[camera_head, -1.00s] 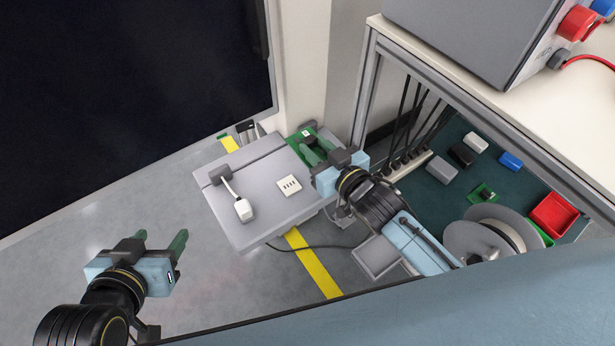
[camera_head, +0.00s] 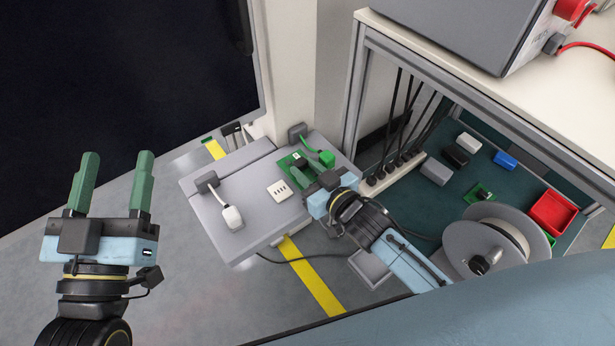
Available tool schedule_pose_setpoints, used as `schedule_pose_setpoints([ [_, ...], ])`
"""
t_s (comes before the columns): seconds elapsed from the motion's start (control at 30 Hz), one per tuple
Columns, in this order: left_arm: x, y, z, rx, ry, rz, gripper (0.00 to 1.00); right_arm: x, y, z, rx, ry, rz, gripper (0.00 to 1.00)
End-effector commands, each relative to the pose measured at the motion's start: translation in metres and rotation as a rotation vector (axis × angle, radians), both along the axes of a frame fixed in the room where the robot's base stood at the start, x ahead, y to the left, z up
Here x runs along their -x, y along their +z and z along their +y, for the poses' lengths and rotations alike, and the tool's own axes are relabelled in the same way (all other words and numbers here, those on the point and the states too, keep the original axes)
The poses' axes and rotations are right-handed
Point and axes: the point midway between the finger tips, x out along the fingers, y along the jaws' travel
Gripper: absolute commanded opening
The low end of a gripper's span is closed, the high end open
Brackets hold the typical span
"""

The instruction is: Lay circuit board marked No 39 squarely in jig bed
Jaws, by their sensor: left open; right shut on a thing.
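A green circuit board (camera_head: 285,161) with a small white label and a dark part on it is at the right side of a grey trolley top (camera_head: 205,209). My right gripper (camera_head: 302,168) is shut on it, its green fingers partly hiding it. I cannot read a number on the board, nor tell whether it touches the surface. I cannot make out a jig bed for certain. My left gripper (camera_head: 118,165) is open and empty, fingers pointing up the picture, well left of the trolley.
A white plug (camera_head: 232,217), a slotted white plate (camera_head: 280,191) and a green plug (camera_head: 327,158) lie near the board. A teal shelf (camera_head: 440,205) at right holds a reel (camera_head: 458,246), a red bin (camera_head: 552,213), small blocks and another green board (camera_head: 481,191). A frame post stands between.

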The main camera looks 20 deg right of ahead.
Motion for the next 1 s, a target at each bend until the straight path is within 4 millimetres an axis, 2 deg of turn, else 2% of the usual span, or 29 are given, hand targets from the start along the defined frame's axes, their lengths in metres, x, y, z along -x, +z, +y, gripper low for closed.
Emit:
schedule_pose_setpoints([
  [0.1, 0.006, 0.013, -0.001, 0.036, -0.006, -0.113, 0.57, 0.000, -0.012, 0.000, -0.002, 0.000, 0.000, 0.02],
  [0.27, 0.013, 0.026, -0.001, 0.065, -0.009, -0.201, 0.57, 0.000, -0.019, 0.000, -0.002, 0.000, 0.001, 0.02],
  [0.7, 0.015, 0.029, 0.000, 0.072, -0.009, -0.228, 0.57, 0.000, -0.022, 0.000, -0.001, 0.000, 0.000, 0.02],
  [0.73, 0.015, 0.030, 0.000, 0.073, -0.009, -0.231, 0.57, 0.000, -0.022, 0.000, -0.001, 0.000, 0.000, 0.31],
  [0.87, 0.015, 0.030, 0.000, 0.073, -0.009, -0.229, 0.57, 0.000, -0.022, 0.000, 0.000, 0.000, 0.000, 0.48],
  [1.0, 0.015, 0.029, 0.000, 0.072, -0.009, -0.228, 0.57, 0.000, -0.022, 0.000, 0.000, 0.000, 0.000, 0.50],
])
